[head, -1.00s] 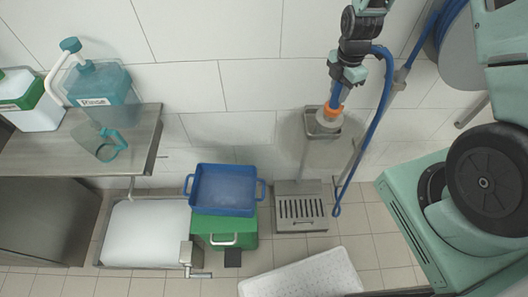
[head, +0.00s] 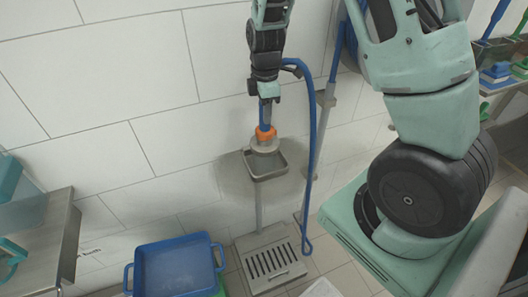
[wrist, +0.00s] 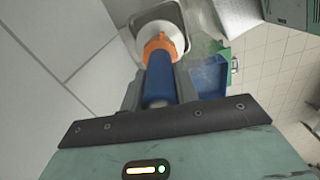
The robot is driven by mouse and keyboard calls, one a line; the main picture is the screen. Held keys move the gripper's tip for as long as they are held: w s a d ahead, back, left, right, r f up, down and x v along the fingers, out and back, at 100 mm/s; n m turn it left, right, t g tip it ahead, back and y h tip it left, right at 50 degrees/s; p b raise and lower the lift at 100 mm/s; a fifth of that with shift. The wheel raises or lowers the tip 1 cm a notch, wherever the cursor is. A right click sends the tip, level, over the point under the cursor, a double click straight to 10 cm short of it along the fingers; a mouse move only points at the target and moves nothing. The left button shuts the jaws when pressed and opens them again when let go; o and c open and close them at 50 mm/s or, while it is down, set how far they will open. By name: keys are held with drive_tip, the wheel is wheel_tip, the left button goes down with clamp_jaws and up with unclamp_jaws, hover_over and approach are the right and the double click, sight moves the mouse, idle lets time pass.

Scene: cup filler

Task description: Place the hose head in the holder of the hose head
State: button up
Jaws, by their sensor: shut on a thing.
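The hose head has a blue grip, an orange ring (head: 265,134) and a pale round nozzle. My gripper (head: 267,103) is shut on the blue grip, and the nozzle points down. A grey rectangular tray (head: 283,168) on an upright post lies below the nozzle; I cannot tell whether they touch. I cannot tell for sure which part is the holder. In the wrist view, the blue grip (wrist: 158,80) lies between my fingers (wrist: 158,92), with the orange ring and nozzle beyond, in front of the tray (wrist: 133,18).
A blue hose (head: 312,130) loops down right of my gripper, beside a wall pole with a grey bracket (head: 326,98). A slotted floor grate (head: 268,262) lies below the tray. A blue bin (head: 175,268) and a steel table (head: 55,240) stand left.

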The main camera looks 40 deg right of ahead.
sight(265, 133)
wheel_tip(265, 133, down, 8)
drive_tip(key=shift+f+p, duration=0.1)
drive_tip(key=shift+p, duration=0.3)
drive_tip(key=shift+f, duration=0.15)
drive_tip(key=o, duration=1)
